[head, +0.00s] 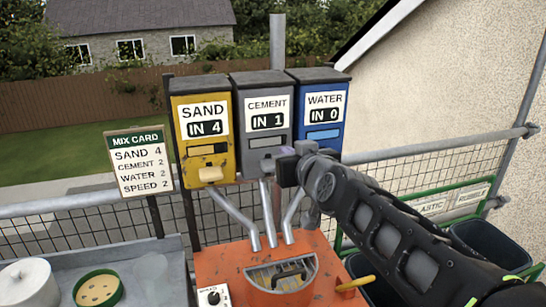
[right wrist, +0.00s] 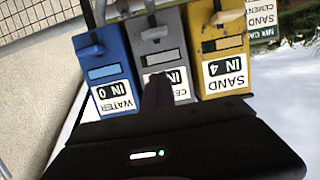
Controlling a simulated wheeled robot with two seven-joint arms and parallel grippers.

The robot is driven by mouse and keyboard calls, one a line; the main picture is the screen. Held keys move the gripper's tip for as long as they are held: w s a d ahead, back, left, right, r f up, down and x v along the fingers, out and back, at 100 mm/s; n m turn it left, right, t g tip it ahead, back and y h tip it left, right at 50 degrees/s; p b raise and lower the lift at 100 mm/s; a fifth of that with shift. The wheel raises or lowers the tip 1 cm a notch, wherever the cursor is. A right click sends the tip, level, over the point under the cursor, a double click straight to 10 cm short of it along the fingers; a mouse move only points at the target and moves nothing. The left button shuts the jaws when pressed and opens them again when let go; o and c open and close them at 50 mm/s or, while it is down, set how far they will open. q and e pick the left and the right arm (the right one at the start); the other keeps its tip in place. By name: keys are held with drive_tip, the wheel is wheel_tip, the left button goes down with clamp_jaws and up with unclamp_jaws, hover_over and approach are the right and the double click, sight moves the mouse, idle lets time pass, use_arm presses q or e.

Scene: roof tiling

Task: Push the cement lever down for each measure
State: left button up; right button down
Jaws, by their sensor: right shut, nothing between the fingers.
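The grey cement dispenser (head: 263,105) stands between the yellow sand and blue water dispensers, and its counter reads IN 1. Its grey lever (head: 267,165) is partly hidden by my right gripper in the head view; it also shows in the upside-down right wrist view (right wrist: 153,33). My right gripper (head: 284,165) is shut and empty, close in front of the cement dispenser at lever height. In the right wrist view its fingers (right wrist: 162,90) overlap the cement label. I cannot tell whether they touch the lever. My left gripper is not in view.
The sand dispenser (head: 205,145) reads IN 4; the water dispenser (head: 323,98) reads IN 0. The mix card (head: 140,163) lists sand 4, cement 2, water 2, speed 2. Metal chutes lead to the orange mixer (head: 225,262). A grey bench with tubs is at left.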

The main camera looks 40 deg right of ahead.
drive_tip(key=p, duration=0.3)
approach(269, 155)
drive_tip(key=w+d+r, duration=0.1)
drive_tip(key=w+r, duration=0.3)
wheel_tip(269, 155, down, 4)
drive_tip(key=shift+d, duration=0.15)
drive_tip(key=shift+w+f, duration=0.1)
drive_tip(key=shift+f, duration=0.35)
drive_tip(key=shift+b, duration=0.3)
wheel_tip(269, 155, down, 4)
drive_tip(key=b, duration=0.3)
drive_tip(key=shift+r, duration=0.1)
